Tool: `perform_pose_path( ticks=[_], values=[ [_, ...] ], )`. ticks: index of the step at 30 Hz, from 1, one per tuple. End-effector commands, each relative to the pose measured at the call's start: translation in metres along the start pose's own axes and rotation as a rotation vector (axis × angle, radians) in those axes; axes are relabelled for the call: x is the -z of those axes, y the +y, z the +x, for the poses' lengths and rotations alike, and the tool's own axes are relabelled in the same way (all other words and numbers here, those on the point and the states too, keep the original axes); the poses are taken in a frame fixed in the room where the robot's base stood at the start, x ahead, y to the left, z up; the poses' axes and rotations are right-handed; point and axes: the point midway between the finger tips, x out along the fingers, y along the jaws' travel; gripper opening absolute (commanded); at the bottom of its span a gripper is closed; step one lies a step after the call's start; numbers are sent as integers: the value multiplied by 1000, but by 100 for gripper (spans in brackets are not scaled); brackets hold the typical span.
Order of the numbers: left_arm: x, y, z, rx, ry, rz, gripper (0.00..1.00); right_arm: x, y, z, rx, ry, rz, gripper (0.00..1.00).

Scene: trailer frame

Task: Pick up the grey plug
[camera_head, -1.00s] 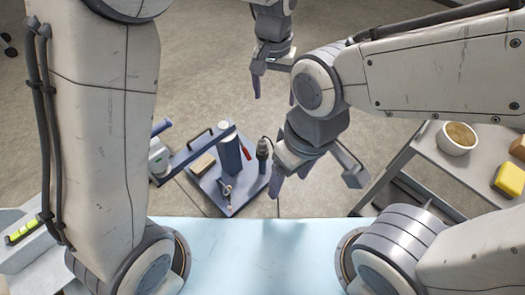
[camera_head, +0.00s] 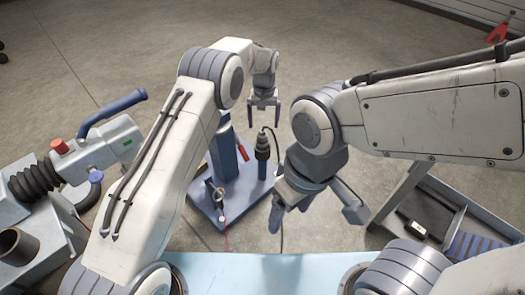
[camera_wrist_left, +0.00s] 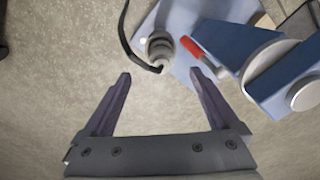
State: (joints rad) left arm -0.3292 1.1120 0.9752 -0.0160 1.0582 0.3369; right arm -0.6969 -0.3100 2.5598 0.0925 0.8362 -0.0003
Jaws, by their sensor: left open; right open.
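The grey plug (camera_head: 262,147) stands upright on a blue post on a blue base plate (camera_head: 226,208). A dark cable loops from its top. In the left wrist view the plug (camera_wrist_left: 160,47) shows from above, past the fingertips. My left gripper (camera_head: 263,124) is open and empty, fingers pointing down just beyond the plug in the head view. In the left wrist view its fingertips (camera_wrist_left: 160,78) are spread, with bare floor between them and no contact with the plug. My right gripper (camera_head: 315,210) is open and empty, lower and to the right of the plug.
A thick blue column (camera_head: 226,150) and a red-handled tool (camera_head: 243,152) stand left of the plug. A machine with black bellows (camera_head: 36,178) and a blue handle (camera_head: 118,108) is at the left. A grey cart (camera_head: 412,185) is at the right.

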Motion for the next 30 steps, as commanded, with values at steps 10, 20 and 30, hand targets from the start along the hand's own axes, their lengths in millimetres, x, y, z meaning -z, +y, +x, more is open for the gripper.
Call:
perform_pose_path(
  ticks=[10, 20, 30],
  values=[
    [-1, 0, 42, 0, -1, 1, 94, -1, 2, 24, 0, 0, 0, 74],
    [-4, -2, 84, 0, -1, 1, 94, -3, 4, 61, 0, 0, 0, 74],
    [-4, -2, 88, 0, 0, 1, 87, -3, 4, 62, 0, 0, 0, 74]
  ],
)
